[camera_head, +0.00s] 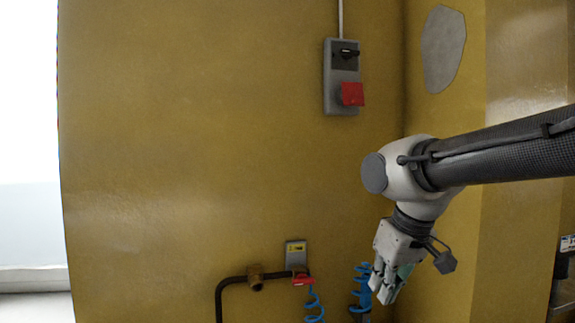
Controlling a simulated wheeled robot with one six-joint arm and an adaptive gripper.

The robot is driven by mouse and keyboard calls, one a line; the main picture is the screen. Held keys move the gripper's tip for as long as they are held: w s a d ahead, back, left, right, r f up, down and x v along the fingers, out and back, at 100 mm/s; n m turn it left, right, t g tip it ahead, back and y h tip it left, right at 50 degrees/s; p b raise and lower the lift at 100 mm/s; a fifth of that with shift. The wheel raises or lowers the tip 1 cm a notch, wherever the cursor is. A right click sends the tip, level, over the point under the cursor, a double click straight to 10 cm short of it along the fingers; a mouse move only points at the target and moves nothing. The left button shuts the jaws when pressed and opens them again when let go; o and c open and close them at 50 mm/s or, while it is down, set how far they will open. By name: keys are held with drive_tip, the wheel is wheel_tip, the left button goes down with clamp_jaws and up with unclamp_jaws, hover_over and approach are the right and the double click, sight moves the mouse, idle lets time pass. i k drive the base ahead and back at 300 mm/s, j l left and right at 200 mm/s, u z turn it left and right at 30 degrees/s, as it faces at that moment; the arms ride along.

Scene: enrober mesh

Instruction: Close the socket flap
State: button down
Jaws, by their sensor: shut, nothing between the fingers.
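A grey socket box (329,101) with a black rotary switch is fixed to the yellow wall in the camera_head view. Its red flap (353,94) is low on the box and appears to stand out from it, reaching past its right edge. A darker red part shows at the flap's left; the hinge is too small to make out. My gripper (383,291) is shut and empty, pointing down well below the flap and a little to its right. It does not touch the socket box.
A wall corner lies right of the socket. The wall left of it is clear.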

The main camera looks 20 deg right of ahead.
sight(352, 92)
drive_tip(key=z, duration=1.3)
drive_tip(key=k+j+z, duration=0.1)
drive_tip(key=j+z, duration=0.3)
drive_tip(key=k+j+z, duration=0.15)
drive_tip(key=z, duration=0.25)
drive_tip(key=k+j+z, duration=0.2)
drive_tip(key=z, duration=0.25)
drive_tip(key=k+j, duration=0.25)
drive_tip(key=j, duration=0.15)
